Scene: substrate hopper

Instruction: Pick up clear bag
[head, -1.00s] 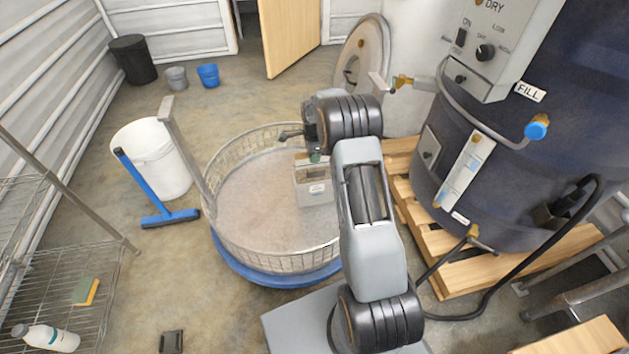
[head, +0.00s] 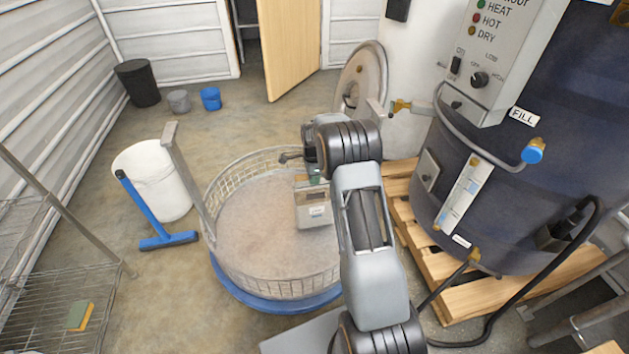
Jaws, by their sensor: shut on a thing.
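A pale, see-through bag-like thing with a small white label, which I take to be the clear bag (head: 313,213), shows in the head view, inside the round wire basket (head: 232,267). My gripper (head: 312,181) is directly above it, at its top edge, and is shut on it. My wrist and forearm partly hide the fingers and the right side of the bag. I cannot tell whether the bag touches the basket floor or hangs just above it.
The basket has a mesh wall, an upright post (head: 188,180) at left and a blue base (head: 262,301). A dark tank (head: 560,130) on a wooden pallet (head: 470,297) blocks the right.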

